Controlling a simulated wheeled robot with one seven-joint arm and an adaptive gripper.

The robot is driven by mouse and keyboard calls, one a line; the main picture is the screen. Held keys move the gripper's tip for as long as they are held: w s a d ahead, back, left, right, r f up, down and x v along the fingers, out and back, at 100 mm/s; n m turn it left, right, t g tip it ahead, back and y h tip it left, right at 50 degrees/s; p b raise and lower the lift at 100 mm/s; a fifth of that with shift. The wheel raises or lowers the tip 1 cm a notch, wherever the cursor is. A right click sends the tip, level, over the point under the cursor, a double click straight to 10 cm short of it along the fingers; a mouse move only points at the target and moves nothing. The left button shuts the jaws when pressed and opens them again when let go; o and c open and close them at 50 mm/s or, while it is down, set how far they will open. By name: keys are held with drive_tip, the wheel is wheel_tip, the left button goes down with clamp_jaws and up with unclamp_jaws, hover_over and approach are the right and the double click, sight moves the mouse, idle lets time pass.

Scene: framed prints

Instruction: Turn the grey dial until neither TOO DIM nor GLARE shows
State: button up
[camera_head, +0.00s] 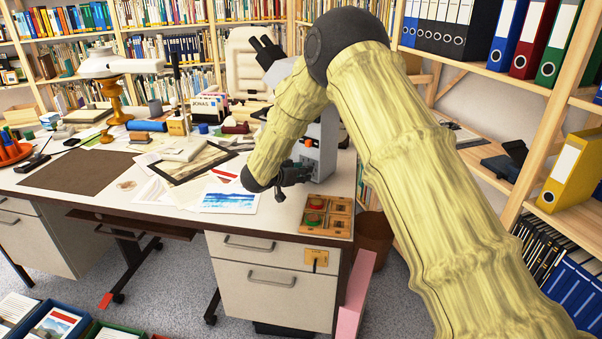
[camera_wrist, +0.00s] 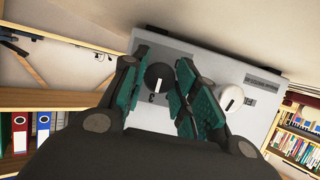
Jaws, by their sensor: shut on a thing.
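In the wrist view, a light grey panel (camera_wrist: 205,72) carries two round knobs. A dark grey dial (camera_wrist: 158,76) with a pale pointer mark sits between the fingers of my gripper (camera_wrist: 161,70), which is shut on it. A white dial (camera_wrist: 224,94) with a dark mark sits to the right, clear of the fingertips. Small dark labels lie on the panel, but I cannot read them, and no TOO DIM or GLARE sign is legible. In the head view my gripper (camera_head: 291,174) is at the grey microscope-like instrument (camera_head: 325,142); the dial is hidden there.
A wooden box (camera_head: 326,216) with red and green round parts stands at the desk's front right corner. A blue landscape print (camera_head: 229,198) and a framed print (camera_head: 197,160) lie to the left. Bookshelves (camera_head: 540,125) stand behind and to the right of my arm.

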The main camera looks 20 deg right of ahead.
drive_tip(key=m+t+b, duration=0.1)
drive_tip(key=m+t+y, duration=0.1)
drive_tip(key=m, duration=0.1)
drive_tip(key=shift+s+d+f+b, duration=0.1)
drive_tip(key=shift+f+b, duration=0.1)
drive_tip(key=shift+b, duration=0.15)
drive_tip(key=shift+m+t+y+b, duration=0.4)
drive_tip(key=shift+m+t+b, duration=0.2)
drive_tip(key=shift+m+b, duration=0.85)
drive_tip(key=shift+m, duration=0.05)
drive_tip(key=shift+r+t, duration=0.1)
drive_tip(key=shift+t, duration=0.2)
drive_tip(key=o, duration=1)
drive_tip(key=shift+s, duration=0.15)
